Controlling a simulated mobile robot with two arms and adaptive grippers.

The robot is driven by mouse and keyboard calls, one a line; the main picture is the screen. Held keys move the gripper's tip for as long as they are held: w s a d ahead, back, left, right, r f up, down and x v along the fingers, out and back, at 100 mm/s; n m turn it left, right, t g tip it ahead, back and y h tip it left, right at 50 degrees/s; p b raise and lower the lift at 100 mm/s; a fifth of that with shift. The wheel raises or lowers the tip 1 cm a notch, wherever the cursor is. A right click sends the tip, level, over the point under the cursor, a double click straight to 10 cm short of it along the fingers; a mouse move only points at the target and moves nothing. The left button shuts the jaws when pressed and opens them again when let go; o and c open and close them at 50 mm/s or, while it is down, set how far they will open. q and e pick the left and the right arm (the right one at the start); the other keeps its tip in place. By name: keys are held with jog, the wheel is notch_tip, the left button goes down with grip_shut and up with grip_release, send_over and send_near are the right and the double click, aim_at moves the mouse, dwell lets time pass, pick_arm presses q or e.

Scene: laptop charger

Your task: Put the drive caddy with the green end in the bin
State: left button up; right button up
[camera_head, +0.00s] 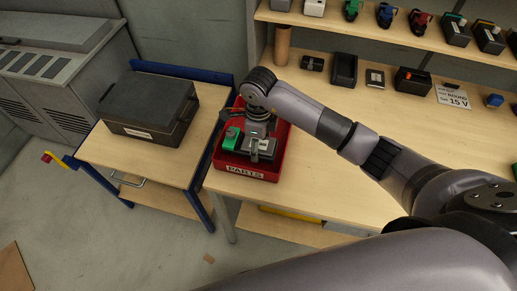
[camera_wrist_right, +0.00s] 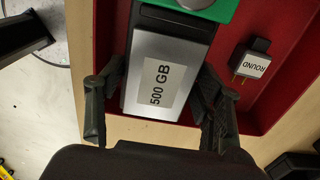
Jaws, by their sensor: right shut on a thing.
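The drive caddy (camera_wrist_right: 165,75) is a grey block with a "500 GB" label and a green end. My right gripper (camera_wrist_right: 158,100) is shut on it, one finger on each long side. In the head view the right gripper (camera_head: 262,138) is over the red bin marked PARTS, and the green end (camera_head: 231,139) points left. The red bin (camera_head: 272,166) sits on the wooden bench's left end. The bin (camera_wrist_right: 290,90) also shows beneath the caddy in the wrist view. I cannot tell whether the caddy touches the bin floor. My left gripper is not in view.
A small adapter labelled ROUND (camera_wrist_right: 252,62) lies in the bin beside the caddy. A dark case (camera_head: 148,105) stands on a blue-framed cart to the left. Chargers and a "15 V" card (camera_head: 453,97) line the bench's back, below a shelf (camera_head: 350,27) of devices.

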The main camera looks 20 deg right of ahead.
notch_tip(320, 180, down, 4)
jog(key=shift+r, duration=0.15)
jog(key=shift+f, duration=0.2)
jog(key=shift+f, duration=0.2)
jog(key=o, duration=1.1)
jog(key=shift+c, duration=0.2)
jog(key=shift+r, duration=0.1)
